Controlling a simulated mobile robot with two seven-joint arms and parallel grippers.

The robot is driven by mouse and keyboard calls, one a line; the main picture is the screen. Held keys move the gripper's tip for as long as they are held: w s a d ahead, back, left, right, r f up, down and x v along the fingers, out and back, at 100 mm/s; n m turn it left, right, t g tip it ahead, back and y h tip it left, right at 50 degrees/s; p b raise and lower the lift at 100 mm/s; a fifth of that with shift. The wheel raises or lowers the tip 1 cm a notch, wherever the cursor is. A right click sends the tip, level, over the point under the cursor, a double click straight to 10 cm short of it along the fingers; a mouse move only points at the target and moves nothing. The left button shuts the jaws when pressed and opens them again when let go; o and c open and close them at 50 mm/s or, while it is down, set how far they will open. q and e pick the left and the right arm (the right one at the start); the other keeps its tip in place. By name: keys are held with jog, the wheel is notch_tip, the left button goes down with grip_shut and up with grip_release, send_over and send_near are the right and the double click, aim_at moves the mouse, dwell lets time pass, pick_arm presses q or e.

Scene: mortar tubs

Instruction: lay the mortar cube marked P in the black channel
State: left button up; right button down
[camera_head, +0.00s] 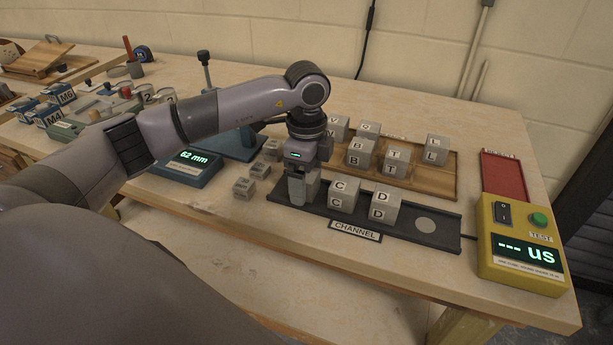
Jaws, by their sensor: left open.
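The black channel (450,240) lies on the bench, with a label reading CHANNEL at its front. Grey cubes marked C (344,195) and D (385,203) sit in it near the middle. My left gripper (298,190) points down at the channel's left end and is open. A grey cube (313,184) shows partly behind its fingers, left of cube C. Its marking is hidden, so I cannot tell whether it is the one marked P. No letter P is readable anywhere. My right gripper is not in view.
Behind the channel, a wooden board (437,181) holds several lettered cubes, including B, T and L. Small grey blocks (243,188) lie left of the channel, near a gauge (188,167) reading 62 mm. A yellow tester (520,245) and a red tray (503,175) stand right.

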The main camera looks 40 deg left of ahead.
pick_arm(q)
jog(key=shift+r, duration=0.55)
notch_tip(320, 180, up, 11)
dwell(0.4)
